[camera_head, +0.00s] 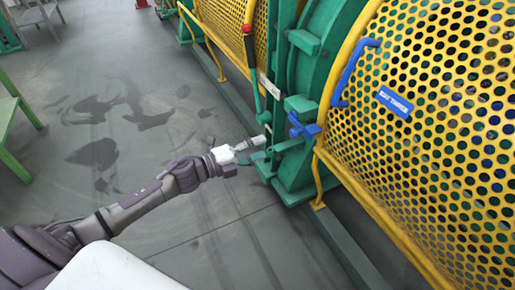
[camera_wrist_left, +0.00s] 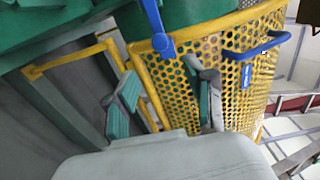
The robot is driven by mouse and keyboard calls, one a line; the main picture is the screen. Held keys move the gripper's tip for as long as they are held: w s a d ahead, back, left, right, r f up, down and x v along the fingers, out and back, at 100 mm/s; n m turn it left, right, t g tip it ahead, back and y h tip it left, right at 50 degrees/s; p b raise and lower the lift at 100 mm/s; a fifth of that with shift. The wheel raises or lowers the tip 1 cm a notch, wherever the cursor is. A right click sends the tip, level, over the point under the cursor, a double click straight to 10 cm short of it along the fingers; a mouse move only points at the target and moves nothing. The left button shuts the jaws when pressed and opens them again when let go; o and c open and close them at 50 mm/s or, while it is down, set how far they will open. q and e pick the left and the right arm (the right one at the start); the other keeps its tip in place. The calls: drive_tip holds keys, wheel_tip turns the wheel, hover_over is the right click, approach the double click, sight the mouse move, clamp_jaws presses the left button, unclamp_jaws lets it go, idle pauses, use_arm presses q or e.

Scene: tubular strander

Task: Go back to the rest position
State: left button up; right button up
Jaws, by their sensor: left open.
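My left arm reaches in from the left in the head view, and its gripper (camera_head: 258,149) is beside the green machine frame (camera_head: 294,165). In the left wrist view the two fingers of the left gripper (camera_wrist_left: 165,100) stand wide apart with nothing between them. Beyond them is the yellow perforated guard (camera_wrist_left: 205,75), which also shows large at the right of the head view (camera_head: 430,130). From the head view I cannot tell whether the fingers touch the frame. My right gripper is in neither view.
The guard carries a blue handle (camera_head: 350,72) and a blue label plate (camera_head: 395,103). A blue lever (camera_head: 301,127) sits on the green frame. A yellow rail (camera_head: 318,180) runs low along the machine. A green stand (camera_head: 14,120) is at the left. Grey floor (camera_head: 120,110) between is open.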

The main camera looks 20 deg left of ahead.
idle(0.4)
